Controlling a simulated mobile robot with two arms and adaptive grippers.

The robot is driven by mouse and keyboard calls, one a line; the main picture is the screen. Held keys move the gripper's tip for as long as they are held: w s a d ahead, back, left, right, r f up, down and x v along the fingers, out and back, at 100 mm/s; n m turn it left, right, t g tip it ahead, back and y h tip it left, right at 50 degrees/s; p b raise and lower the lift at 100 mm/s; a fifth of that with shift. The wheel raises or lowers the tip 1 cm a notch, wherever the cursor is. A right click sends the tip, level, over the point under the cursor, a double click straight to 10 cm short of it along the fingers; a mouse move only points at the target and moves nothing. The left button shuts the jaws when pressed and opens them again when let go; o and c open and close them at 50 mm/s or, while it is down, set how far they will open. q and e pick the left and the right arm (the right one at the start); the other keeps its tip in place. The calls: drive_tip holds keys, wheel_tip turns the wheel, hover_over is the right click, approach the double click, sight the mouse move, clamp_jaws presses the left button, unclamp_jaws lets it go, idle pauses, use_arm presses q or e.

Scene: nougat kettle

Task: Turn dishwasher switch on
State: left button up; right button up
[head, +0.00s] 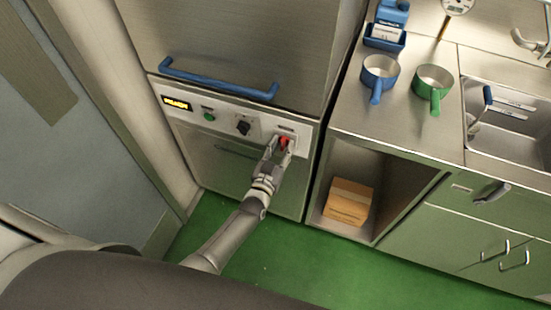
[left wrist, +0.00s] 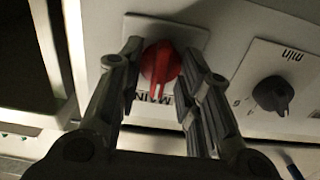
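The dishwasher (head: 226,120) has a white control panel with a red rotary switch (head: 284,141) at its right end. In the left wrist view the red switch (left wrist: 160,63) sits on a plate marked MAIN. My left gripper (head: 280,143) is at the switch. In the left wrist view the fingers of my left gripper (left wrist: 160,58) stand on either side of the red knob, with narrow gaps seeming to show between fingers and knob. Contact cannot be told for sure. My right gripper is not in view.
A black dial (head: 243,126), a green button (head: 209,115) and a lit display (head: 176,103) share the panel. A blue handle bar (head: 218,80) runs above it. A counter with a blue pan (head: 380,72) and a green pan (head: 433,80) stands to the right.

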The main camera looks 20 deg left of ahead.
use_arm(q)
drive_tip(key=s, duration=1.1)
drive_tip(key=shift+s+a, duration=0.2)
drive_tip(key=shift+s, duration=0.15)
drive_tip(key=s+f+m+g+h, duration=0.1)
drive_tip(key=s+f+g, duration=0.4)
drive_tip(key=f, duration=0.6)
drive_tip(key=s+f+g, duration=0.3)
drive_tip(key=s+f, duration=0.5)
drive_tip(key=f, duration=0.4)
drive_tip(key=s+a+f+g, duration=0.2)
drive_tip(key=s+f+g, duration=0.1)
drive_tip(key=s, duration=0.5)
drive_tip(key=s+a+f+g+y, duration=0.1)
drive_tip(key=s+a+f+g, duration=0.1)
drive_tip(key=s+f, duration=0.4)
drive_tip(key=s+a+f+g, duration=0.2)
drive_tip(key=s+f+g, duration=0.2)
drive_tip(key=s, duration=0.8)
drive_tip(key=shift+f+m+y, duration=0.15)
drive_tip(key=shift+m+y, duration=0.15)
drive_tip(key=shift+m, duration=0.1)
